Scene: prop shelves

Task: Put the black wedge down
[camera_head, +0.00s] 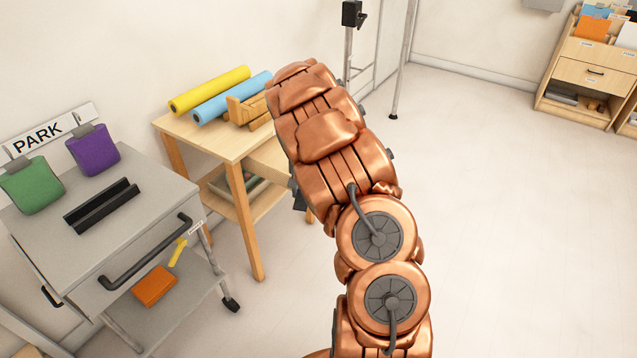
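My copper-coloured arm rises through the middle of the head view and bends over at the top. My gripper is hidden behind it. A small dark piece shows at the arm's left edge, beside the wooden table; I cannot tell whether it is part of my gripper or something held. No black wedge can be clearly made out. A long black grooved block (102,205) lies on the grey cart top (150,207); I cannot tell whether it is the wedge.
Green (32,186) and purple (93,150) pouches hang by the PARK sign (47,132). A wooden table (202,138) bears yellow (209,90) and blue (232,98) rolls and a wooden piece (247,110). An orange box (154,286) is on the cart's lower shelf. The floor at right is clear.

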